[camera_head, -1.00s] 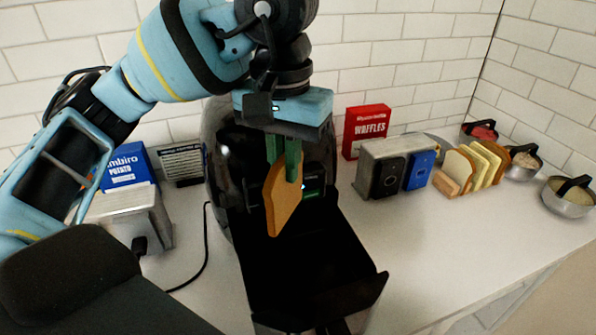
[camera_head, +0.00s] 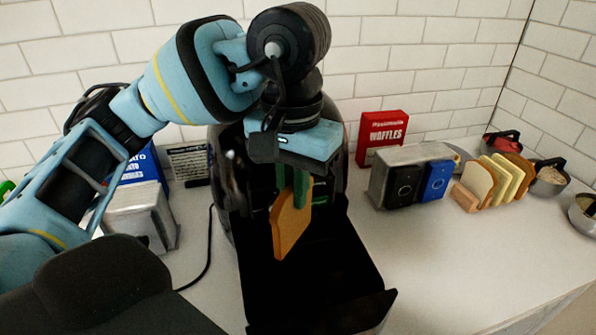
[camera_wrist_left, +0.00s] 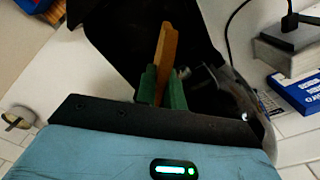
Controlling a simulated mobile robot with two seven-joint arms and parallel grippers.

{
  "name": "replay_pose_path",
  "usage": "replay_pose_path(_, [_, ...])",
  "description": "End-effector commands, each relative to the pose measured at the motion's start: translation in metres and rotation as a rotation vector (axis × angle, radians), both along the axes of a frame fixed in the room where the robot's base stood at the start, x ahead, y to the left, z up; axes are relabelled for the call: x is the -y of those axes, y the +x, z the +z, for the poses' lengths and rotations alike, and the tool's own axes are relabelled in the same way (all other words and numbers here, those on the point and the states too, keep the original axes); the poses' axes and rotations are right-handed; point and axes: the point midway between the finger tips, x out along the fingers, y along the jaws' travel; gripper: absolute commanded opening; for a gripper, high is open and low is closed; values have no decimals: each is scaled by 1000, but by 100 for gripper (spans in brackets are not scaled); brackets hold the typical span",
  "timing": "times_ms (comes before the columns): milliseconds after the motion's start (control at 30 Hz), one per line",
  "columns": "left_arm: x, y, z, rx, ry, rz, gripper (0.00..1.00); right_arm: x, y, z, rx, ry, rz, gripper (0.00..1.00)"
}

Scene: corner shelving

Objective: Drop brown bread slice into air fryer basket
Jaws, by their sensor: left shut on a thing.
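A brown bread slice (camera_head: 288,228) hangs upright from my left gripper (camera_head: 296,185), whose green fingers are shut on its upper part. In the left wrist view the slice (camera_wrist_left: 166,50) shows edge-on between the fingers (camera_wrist_left: 162,90). The black air fryer basket (camera_head: 320,275) is pulled out in front of the dark air fryer (camera_head: 335,160). The slice is over the back part of the basket in the head view; its exact height above the floor of the basket cannot be told. My right gripper is not in view.
A toaster (camera_head: 395,175) and a red waffles box (camera_head: 381,138) stand right of the fryer. A rack of bread slices (camera_head: 495,180) and metal pans (camera_head: 550,176) are farther right. Another toaster (camera_head: 140,215) and a blue box (camera_head: 145,170) stand left. Counter right of the basket is clear.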

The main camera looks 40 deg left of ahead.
Motion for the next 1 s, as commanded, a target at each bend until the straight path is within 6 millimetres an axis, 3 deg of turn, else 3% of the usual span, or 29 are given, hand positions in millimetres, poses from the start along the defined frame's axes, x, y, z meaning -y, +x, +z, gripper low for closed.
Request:
replay_pose_path(167, [0,0,-11,0,0,0,0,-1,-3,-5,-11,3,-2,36])
replay_pose_path(500, [0,-1,-11,3,-1,0,0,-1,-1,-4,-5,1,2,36])
replay_pose_path(533, [0,-1,-11,3,-1,0,14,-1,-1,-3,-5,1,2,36])
replay_pose_path(700, [0,-1,-11,2,0,0,36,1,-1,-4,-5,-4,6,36])
replay_pose_path(1000, [0,0,-10,3,0,-1,36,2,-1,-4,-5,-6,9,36])
